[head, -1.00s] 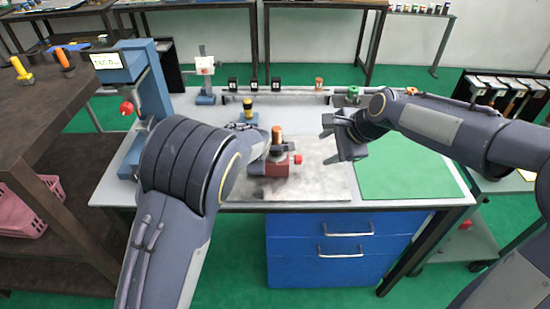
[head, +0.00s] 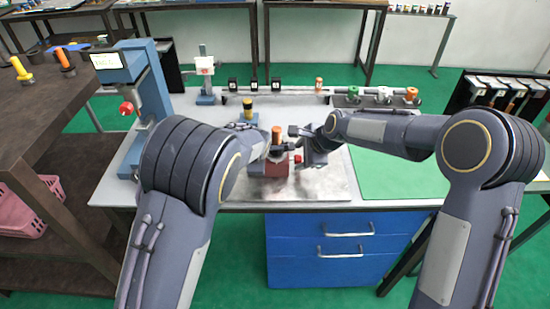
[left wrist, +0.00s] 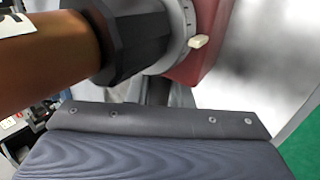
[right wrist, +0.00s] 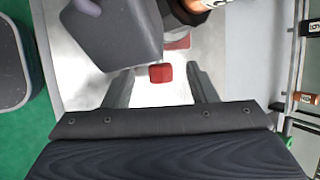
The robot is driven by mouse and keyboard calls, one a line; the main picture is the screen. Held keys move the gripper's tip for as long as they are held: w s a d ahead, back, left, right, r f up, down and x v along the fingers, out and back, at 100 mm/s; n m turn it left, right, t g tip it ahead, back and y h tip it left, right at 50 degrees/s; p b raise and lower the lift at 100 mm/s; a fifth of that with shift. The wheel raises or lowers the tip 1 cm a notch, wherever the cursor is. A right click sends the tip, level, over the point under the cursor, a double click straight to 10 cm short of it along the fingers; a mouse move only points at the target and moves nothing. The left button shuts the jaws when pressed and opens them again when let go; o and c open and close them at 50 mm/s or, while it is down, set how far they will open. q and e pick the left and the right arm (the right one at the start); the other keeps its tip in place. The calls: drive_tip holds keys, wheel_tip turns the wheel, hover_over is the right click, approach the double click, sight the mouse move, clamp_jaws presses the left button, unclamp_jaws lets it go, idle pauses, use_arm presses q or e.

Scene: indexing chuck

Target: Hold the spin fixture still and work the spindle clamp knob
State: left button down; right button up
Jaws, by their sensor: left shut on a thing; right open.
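The spin fixture (head: 273,169) has a dark red base, a black collar and a copper-coloured cylinder (head: 277,136) on top. It stands on the metal plate on the bench. Its red clamp knob (head: 297,159) sticks out on the right side. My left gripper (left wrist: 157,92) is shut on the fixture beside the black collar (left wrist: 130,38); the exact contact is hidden. My right gripper (head: 305,148) is at the fixture's right side, open. In the right wrist view the red knob (right wrist: 160,73) lies between its fingertips, with gaps on both sides.
A green mat (head: 395,180) lies right of the metal plate (head: 330,185). A blue press (head: 150,85) stands at the left. A black and yellow piece (head: 248,108) is behind the fixture. A rack with several coloured parts (head: 380,97) lines the back right.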

drive_tip(key=shift+x, duration=1.2)
drive_tip(key=c, duration=1)
drive_tip(key=t, duration=0.2)
drive_tip(key=n+t, duration=0.1)
drive_tip(key=shift+s+d+f+t, duration=0.1)
drive_tip(key=shift+s+f+t, duration=0.2)
drive_tip(key=shift+s+t, duration=0.1)
drive_tip(key=shift+t+y, duration=0.3)
drive_tip(key=shift+t, duration=0.4)
drive_tip(key=o, duration=1)
